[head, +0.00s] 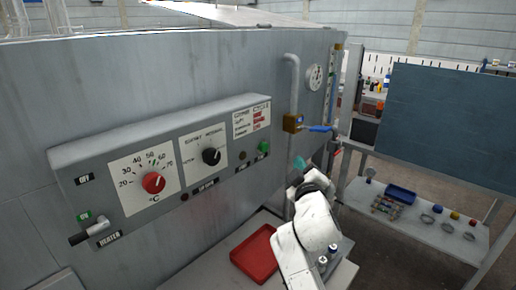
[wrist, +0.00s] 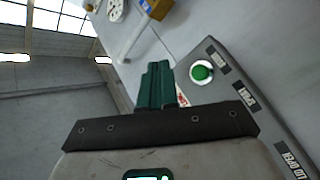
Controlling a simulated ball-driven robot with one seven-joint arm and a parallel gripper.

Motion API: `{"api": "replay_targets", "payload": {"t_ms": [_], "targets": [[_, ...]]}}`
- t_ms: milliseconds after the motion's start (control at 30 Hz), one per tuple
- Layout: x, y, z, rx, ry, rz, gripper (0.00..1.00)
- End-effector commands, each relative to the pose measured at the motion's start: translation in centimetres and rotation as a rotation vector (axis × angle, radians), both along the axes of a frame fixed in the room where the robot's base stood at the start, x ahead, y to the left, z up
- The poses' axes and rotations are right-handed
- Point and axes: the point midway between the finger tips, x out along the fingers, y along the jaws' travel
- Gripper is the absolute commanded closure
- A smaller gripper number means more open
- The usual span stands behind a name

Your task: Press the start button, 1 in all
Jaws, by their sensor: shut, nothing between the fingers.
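The green start button (head: 263,147) is at the right end of the grey control panel (head: 222,182) on the machine wall. In the wrist view the green button (wrist: 201,72) has a pale ring and lies just right of my fingertips, with small dark labels beside it. My gripper (head: 299,163) shows teal fingers to the right of the panel. In the wrist view my gripper (wrist: 158,66) has its fingers together and empty. The fingertips appear apart from the button; the exact gap cannot be told.
The panel has a red knob (head: 153,182), a black knob (head: 211,156) and a lever (head: 90,233). A pipe with a brass valve (head: 292,123) and a gauge (head: 315,77) stands near my gripper. A red tray (head: 256,255) lies below.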

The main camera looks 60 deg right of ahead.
Motion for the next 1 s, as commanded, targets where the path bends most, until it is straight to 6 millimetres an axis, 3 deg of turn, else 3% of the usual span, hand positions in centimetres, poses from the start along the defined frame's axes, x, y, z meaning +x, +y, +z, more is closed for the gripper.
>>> {"api": "replay_targets", "payload": {"t_ms": [367, 800, 1000], "targets": [[1.2, -0.3, -0.2, 0.003, 0.000, 0.001, 1.00], [6.7, -1.5, -0.3, 0.001, 0.000, 0.002, 1.00], [8.1, -1.9, -0.2, 0.002, 0.000, 0.001, 1.00]]}}
